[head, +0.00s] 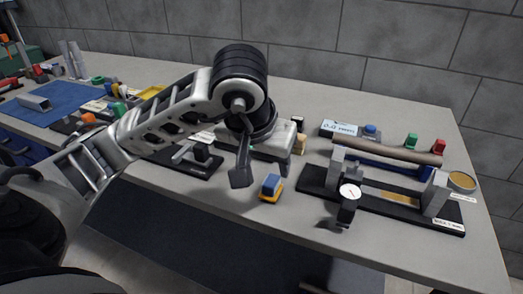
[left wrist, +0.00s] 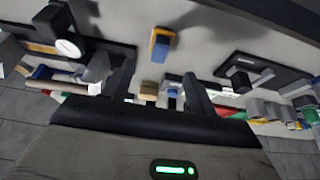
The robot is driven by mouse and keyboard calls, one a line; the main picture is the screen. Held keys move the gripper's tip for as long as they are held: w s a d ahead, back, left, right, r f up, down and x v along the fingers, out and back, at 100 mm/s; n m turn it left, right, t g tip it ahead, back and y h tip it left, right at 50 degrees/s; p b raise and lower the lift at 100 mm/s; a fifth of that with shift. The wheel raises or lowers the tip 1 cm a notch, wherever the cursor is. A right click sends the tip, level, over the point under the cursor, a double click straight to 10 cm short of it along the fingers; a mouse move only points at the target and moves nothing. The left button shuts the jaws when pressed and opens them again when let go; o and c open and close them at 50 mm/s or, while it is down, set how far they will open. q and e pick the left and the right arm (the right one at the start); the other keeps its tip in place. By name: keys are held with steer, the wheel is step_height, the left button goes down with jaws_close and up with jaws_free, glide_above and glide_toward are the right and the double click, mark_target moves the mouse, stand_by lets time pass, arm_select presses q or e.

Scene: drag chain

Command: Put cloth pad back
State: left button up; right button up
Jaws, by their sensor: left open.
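No item is plainly a cloth pad; I cannot tell which one it is. A small block with a blue top and yellow-orange base (head: 270,187) sits on the bench near its front edge. It also shows beyond my fingers in the left wrist view (left wrist: 160,43). My right gripper is not in view.
A black fixture (head: 313,183) with grey supports, a brown rod and a dial gauge (head: 348,194) stands at right. A display box (head: 340,128) and green and red blocks are behind it. A blue mat (head: 62,100) lies at left. Bare bench surrounds the blue-topped block.

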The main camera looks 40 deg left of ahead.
arm_select(q)
steer(key=v, duration=0.3)
steer(key=shift+r+p, duration=0.1)
steer(key=shift+p, duration=0.25)
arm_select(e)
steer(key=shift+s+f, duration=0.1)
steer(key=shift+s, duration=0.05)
arm_select(q)
steer(key=shift+s, duration=0.1)
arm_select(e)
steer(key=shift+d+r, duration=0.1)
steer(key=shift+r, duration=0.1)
